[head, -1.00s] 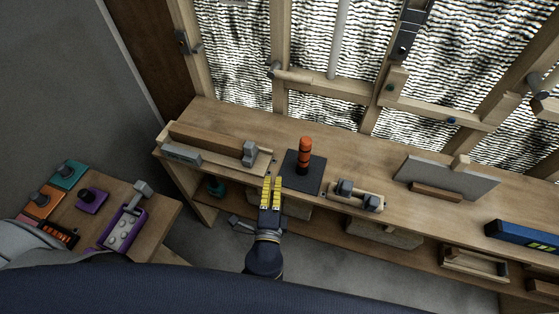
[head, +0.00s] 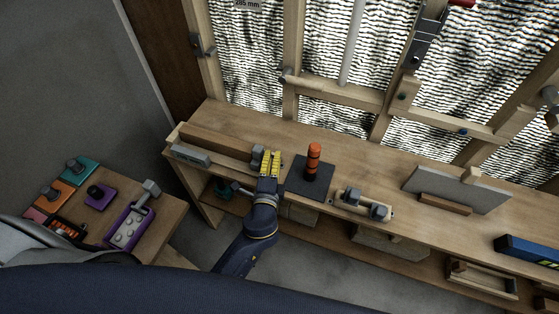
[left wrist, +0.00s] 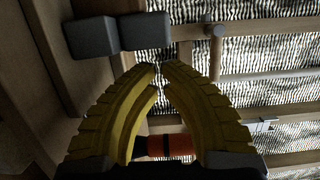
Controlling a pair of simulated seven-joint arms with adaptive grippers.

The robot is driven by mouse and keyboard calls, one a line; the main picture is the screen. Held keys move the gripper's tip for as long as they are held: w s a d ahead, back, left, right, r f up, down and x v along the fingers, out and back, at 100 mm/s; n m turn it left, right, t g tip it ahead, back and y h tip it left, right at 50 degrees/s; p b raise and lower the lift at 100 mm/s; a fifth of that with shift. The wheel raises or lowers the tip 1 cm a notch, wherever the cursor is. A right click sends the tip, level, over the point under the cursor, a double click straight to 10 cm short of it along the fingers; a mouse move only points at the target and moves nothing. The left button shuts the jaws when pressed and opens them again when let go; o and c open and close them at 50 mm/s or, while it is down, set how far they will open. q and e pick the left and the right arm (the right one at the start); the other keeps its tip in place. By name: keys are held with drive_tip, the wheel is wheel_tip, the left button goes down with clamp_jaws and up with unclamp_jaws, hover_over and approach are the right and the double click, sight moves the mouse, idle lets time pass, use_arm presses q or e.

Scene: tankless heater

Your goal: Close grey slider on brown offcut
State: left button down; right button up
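The brown offcut (head: 215,142) is a long wooden bar lying in a pale wooden holder at the bench's left end. The grey slider (head: 257,154) is a small upright block at the offcut's right end. A longer grey block (head: 191,155) lies along the holder's front left. My left gripper (head: 270,157) has yellow fingers just right of the slider; whether they touch it is unclear. In the left wrist view the fingertips (left wrist: 161,66) nearly meet with nothing between them, and the grey slider (left wrist: 145,31) shows beyond them, upper left. My right gripper is not in view.
An orange-and-black cylinder (head: 313,160) stands on a dark mat (head: 299,179) right of my gripper. Further right are a wooden block with grey clamps (head: 363,204) and a grey panel (head: 470,190). A small side table (head: 165,218) holds coloured items at left.

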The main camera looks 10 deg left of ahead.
use_arm(q)
drive_tip(key=shift+a, duration=0.35)
drive_tip(key=shift+w+a, duration=0.1)
drive_tip(key=shift+a, duration=0.65)
drive_tip(key=shift+d, duration=0.1)
